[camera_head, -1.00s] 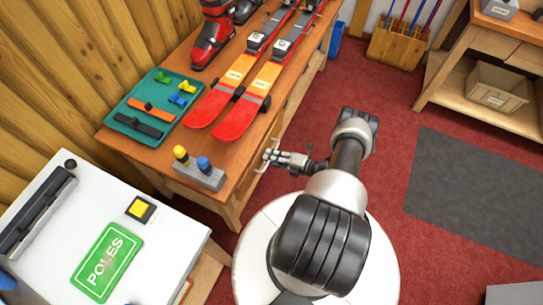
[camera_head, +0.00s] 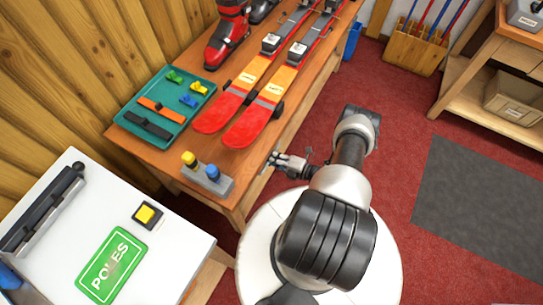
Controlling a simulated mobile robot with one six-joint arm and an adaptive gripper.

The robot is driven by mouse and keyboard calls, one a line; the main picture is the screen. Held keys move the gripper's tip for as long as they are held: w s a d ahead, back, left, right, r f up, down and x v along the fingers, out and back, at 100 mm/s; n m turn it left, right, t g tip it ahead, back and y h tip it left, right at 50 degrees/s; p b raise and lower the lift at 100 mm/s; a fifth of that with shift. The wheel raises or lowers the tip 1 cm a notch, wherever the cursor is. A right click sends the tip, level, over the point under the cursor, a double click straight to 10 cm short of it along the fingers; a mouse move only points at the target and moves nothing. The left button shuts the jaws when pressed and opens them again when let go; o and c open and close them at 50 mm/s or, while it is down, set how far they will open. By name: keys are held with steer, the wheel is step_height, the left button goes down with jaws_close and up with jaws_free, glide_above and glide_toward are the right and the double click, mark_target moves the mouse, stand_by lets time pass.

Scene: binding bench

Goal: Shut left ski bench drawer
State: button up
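The ski bench (camera_head: 164,160) is a wooden bench with a pair of red and orange skis (camera_head: 245,119) on top. Its front side faces my arm and is seen steeply from above, so I cannot make out the left drawer or tell how far it stands out. My gripper (camera_head: 268,166) is at the bench's front edge, near the left end, beside a grey block with a yellow and a blue knob. Its fingers point left toward the bench front. They are small here, and I cannot tell whether they touch the bench or hold anything.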

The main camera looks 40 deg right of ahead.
steer(key=shift+o, duration=1.2)
steer(key=shift+r, duration=0.1)
steer(key=v, duration=1.2)
